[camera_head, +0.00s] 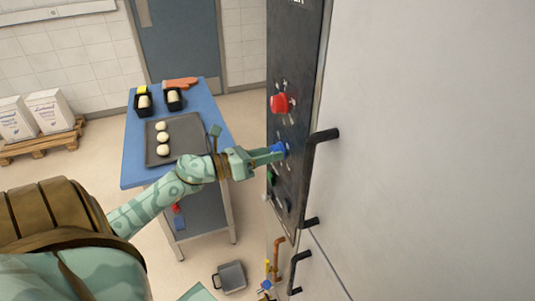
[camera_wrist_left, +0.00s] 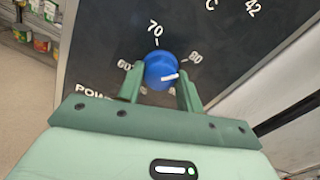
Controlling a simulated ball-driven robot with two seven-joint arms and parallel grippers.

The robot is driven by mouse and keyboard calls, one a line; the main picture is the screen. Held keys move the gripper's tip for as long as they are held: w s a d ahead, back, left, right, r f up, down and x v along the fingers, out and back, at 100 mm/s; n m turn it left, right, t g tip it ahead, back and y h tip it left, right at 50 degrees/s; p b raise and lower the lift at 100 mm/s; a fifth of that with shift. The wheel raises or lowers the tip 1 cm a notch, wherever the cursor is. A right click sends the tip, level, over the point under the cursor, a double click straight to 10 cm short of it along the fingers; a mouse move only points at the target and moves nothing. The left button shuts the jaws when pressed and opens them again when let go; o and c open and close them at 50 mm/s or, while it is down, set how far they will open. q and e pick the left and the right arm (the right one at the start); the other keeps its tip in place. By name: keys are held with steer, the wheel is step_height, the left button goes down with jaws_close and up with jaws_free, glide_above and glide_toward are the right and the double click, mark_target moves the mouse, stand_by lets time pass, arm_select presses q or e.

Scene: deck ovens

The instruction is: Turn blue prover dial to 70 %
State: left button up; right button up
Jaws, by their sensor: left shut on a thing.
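The blue prover dial (camera_head: 279,148) is on the dark control panel (camera_head: 291,60) of the tall cabinet. In the left wrist view the blue dial (camera_wrist_left: 157,66) has a white pointer line aimed to the right, just below the 80 mark. The 70 mark (camera_wrist_left: 155,27) is above the dial and 60 is at its left. My left gripper (camera_head: 275,153) reaches the panel from the left. In the left wrist view the left gripper (camera_wrist_left: 160,82) is shut on the dial, one finger on each side. The right gripper is not in view.
A red knob (camera_head: 281,103) is above the dial and a green one (camera_head: 271,177) below. A black bar handle (camera_head: 310,175) stands out close to the right. Behind my arm, a blue table (camera_head: 134,160) holds a dark tray (camera_head: 188,128) with dough balls.

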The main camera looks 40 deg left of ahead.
arm_select(q)
steer(key=shift+r+n+p, duration=0.2)
steer(key=shift+n+p, duration=0.1)
steer(key=shift+n, duration=0.1)
steer(key=n+p, duration=0.4)
steer(key=n, duration=0.3)
steer(key=shift+w+r+n+p, duration=0.1)
steer(key=shift+r+n+p, duration=0.05)
steer(key=shift+n+p, duration=0.2)
steer(key=n+p, duration=0.2)
steer(key=n, duration=0.2)
steer(key=shift+p, duration=0.35)
steer(key=shift+n+p, duration=0.75)
steer(key=shift+n, duration=0.8)
